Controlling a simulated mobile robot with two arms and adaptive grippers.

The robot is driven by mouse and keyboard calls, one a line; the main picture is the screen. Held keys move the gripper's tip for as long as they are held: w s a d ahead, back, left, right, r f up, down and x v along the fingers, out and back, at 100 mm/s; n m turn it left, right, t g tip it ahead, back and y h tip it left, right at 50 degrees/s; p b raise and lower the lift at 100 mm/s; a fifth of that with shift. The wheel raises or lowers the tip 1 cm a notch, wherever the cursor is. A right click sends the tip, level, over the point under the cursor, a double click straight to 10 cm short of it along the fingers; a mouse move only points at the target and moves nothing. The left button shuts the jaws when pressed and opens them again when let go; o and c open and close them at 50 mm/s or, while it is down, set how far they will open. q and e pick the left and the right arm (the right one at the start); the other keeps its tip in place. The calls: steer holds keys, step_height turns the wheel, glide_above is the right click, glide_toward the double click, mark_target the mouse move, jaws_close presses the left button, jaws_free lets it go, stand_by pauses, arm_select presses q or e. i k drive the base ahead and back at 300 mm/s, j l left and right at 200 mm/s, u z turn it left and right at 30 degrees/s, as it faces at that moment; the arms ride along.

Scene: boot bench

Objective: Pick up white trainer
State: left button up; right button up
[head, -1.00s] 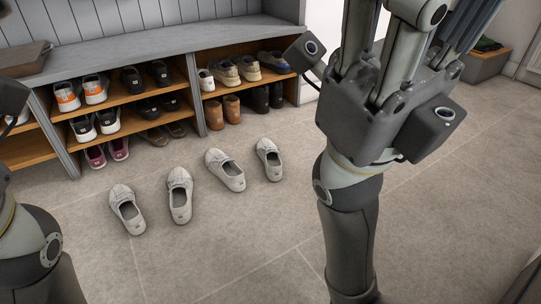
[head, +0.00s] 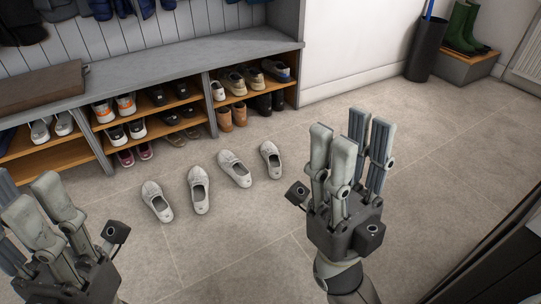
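Several off-white low shoes stand in a row on the floor in front of the bench: the leftmost (head: 157,203), the second (head: 199,192), the third (head: 234,170) and the rightmost (head: 271,160). Other pale trainers (head: 52,128) sit on the upper shelf at the left. I cannot tell which one is the white trainer. My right gripper (head: 350,135) is open and empty, fingers upward, to the right of the row. My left gripper (head: 25,205) looks open and empty at the lower left, partly cut off by the frame edge, left of the row.
The grey bench (head: 180,65) has wooden shelves with several pairs of shoes. A brown box (head: 42,88) lies on top. Green boots (head: 463,28) and a dark umbrella stand (head: 426,48) are at the back right. The floor around the row is clear.

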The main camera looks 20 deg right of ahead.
mark_target(272, 156)
steer(key=i+j, duration=0.55)
steer(key=i, duration=0.15)
steer(key=i+l, duration=0.2)
steer(key=l, duration=0.15)
steer(key=i+l, duration=0.15)
steer(key=l, duration=0.2)
steer(key=i+l, duration=0.2)
steer(key=l, duration=0.15)
steer(key=i+l, duration=0.2)
steer(key=l, duration=0.15)
steer(key=i+l, duration=0.2)
steer(key=l, duration=0.2)
steer(key=i+l, duration=0.1)
steer(key=l, duration=0.3)
steer(key=i+l, duration=0.1)
steer(key=l, duration=0.35)
